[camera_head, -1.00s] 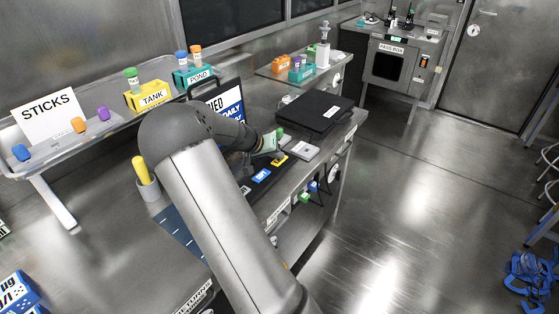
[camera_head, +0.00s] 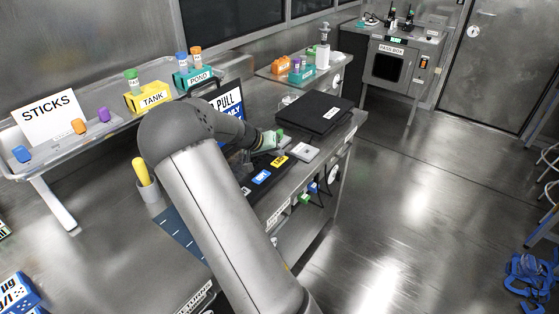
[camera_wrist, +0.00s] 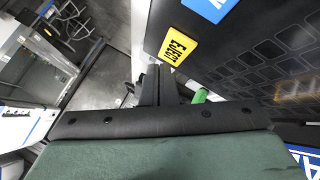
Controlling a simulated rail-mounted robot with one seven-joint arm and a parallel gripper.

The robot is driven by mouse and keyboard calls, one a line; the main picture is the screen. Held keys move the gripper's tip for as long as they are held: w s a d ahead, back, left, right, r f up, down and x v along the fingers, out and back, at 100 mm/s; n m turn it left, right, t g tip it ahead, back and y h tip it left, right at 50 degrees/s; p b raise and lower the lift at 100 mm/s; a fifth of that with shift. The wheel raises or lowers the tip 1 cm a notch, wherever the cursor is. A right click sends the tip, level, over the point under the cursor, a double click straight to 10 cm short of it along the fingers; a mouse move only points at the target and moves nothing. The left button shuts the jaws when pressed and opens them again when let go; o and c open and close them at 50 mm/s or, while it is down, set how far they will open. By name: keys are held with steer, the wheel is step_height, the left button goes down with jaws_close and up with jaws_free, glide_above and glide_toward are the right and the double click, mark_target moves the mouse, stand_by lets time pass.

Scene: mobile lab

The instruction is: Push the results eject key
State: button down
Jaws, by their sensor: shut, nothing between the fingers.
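The yellow key (camera_wrist: 178,48) lettered EJECT shows in the wrist view, on the dark keyboard panel (camera_wrist: 240,60). It also shows in the head view as a small yellow tile (camera_head: 279,161) at the panel's far end. My gripper (camera_wrist: 160,82) has its dark fingers together just below the key in the wrist view, apart from it in the picture; I cannot tell the depth gap. In the head view my gripper (camera_head: 272,142) is over the panel beside the key, partly hidden by my arm. A blue key (camera_head: 261,177) lies nearer than the yellow one.
An upright screen (camera_head: 229,103) stands behind my arm. A white box (camera_head: 303,151) and a flat black case (camera_head: 322,113) lie beyond the keys. A yellow-handled object (camera_head: 141,171) stands in a grey cup. Open floor lies right of the bench.

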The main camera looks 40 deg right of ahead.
mark_target(277, 162)
steer(key=shift+r+p, duration=1.1)
steer(key=shift+r, duration=1.45)
steer(key=s+a+r+n+y, duration=0.1)
steer(key=s+a+n+y, duration=0.3)
steer(key=s+a, duration=1)
steer(key=s+a+r+n+y, duration=0.2)
steer(key=s+a+n+y, duration=0.3)
steer(key=s+a, duration=1)
steer(key=a+n, duration=0.1)
steer(key=a, duration=0.3)
steer(key=shift+a+r+t, duration=0.15)
steer(key=shift+r+t, duration=0.05)
steer(key=shift+t, duration=0.2)
